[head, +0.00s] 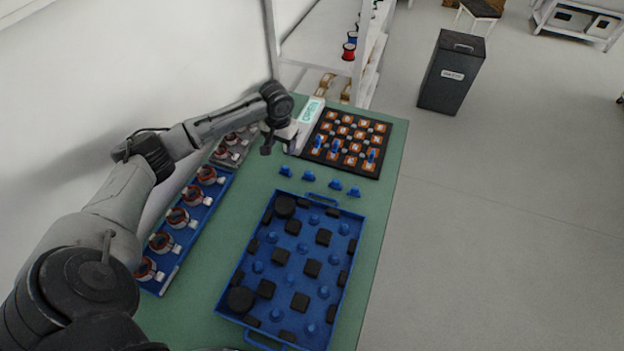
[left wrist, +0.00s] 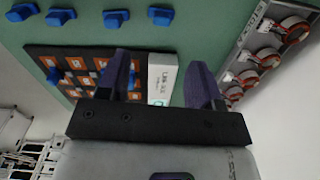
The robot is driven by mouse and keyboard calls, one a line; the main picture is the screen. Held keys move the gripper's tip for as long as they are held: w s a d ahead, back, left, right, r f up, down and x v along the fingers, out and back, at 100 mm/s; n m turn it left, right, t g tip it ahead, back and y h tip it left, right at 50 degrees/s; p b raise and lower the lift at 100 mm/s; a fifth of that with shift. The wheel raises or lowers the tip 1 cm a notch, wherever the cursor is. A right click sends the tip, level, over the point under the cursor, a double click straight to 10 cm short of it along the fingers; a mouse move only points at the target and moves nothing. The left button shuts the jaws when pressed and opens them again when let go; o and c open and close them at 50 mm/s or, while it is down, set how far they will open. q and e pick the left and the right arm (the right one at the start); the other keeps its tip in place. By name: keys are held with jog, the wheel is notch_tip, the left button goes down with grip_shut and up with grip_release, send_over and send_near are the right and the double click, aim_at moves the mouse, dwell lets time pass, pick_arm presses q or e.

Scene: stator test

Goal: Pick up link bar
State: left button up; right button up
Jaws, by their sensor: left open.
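A white bar-like box (head: 311,111) with a teal label lies at the far end of the green table, beside the black board; I take it to be the link bar. In the left wrist view the white box (left wrist: 162,75) shows between the two fingers, its label partly readable. My left gripper (head: 279,147) is open and empty, just left of the box's near end in the head view. The left wrist view shows the gripper's fingers (left wrist: 158,72) apart, with the box beyond them; contact cannot be told. My right gripper is not in view.
The black board (head: 376,166) with orange squares and blue pegs lies right of the box. Several blue pieces (head: 308,176) stand in front of it. A blue tray (head: 345,262) fills the near table. A blue rack (head: 177,255) of copper-wound parts runs along the left.

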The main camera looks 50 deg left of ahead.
aim_at(285, 167)
pick_arm(q)
jog(key=f, duration=0.2)
jog(key=f+b, duration=0.1)
jog(key=f, duration=0.2)
jog(key=w+f, duration=0.1)
jog(key=f, duration=0.2)
jog(key=shift+a+f+b, duration=0.1)
jog(key=shift+a+b, duration=0.25)
jog(key=shift+a, duration=0.05)
jog(key=shift+s+f+b, duration=0.2)
jog(key=shift+f+b, duration=0.4)
jog(key=shift+f, duration=2)
jog(key=c, duration=1)
